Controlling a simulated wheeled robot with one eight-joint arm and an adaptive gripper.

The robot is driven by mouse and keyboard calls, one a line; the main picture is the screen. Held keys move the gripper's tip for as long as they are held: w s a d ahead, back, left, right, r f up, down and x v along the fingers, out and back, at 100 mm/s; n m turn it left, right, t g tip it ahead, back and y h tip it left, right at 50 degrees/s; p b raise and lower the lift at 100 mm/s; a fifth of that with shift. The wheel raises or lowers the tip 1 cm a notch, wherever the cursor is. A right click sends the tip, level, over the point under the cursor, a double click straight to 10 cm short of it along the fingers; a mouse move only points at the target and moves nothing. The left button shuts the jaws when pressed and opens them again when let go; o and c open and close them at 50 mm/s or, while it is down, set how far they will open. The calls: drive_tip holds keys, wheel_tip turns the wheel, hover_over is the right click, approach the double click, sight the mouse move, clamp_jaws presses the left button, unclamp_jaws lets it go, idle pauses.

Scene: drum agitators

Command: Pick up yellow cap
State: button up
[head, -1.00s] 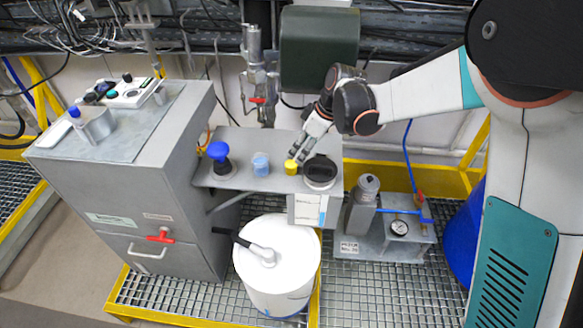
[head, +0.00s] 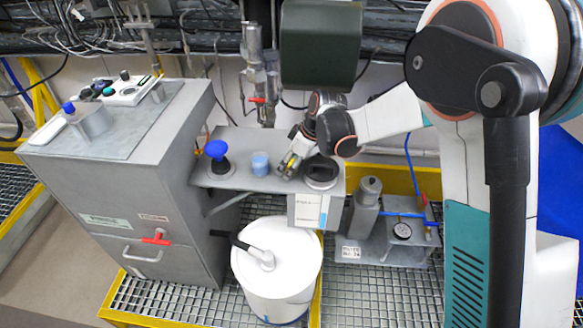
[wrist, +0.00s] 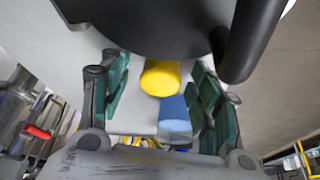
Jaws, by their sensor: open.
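The yellow cap (wrist: 160,77) shows in the wrist view between the two green-padded fingers of my gripper (wrist: 158,95). The fingers are apart, with visible room on both sides of the cap, and neither seems to touch it. In the head view my gripper (head: 289,165) is low over the grey shelf and hides most of the cap; only a bit of yellow (head: 291,158) shows at the fingers. A light blue cup (head: 260,163) stands on the shelf to the left of my gripper.
A black round fitting (head: 321,170) stands just right of my gripper on the grey shelf (head: 236,183). A blue knob (head: 216,150) is at the shelf's left end. A dark green motor housing (head: 320,45) hangs above and behind. A white drum (head: 277,268) stands below.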

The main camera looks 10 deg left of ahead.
sight(292, 162)
drive_tip(key=c, duration=0.9)
wheel_tip(292, 162, up, 10)
drive_tip(key=p, duration=0.3)
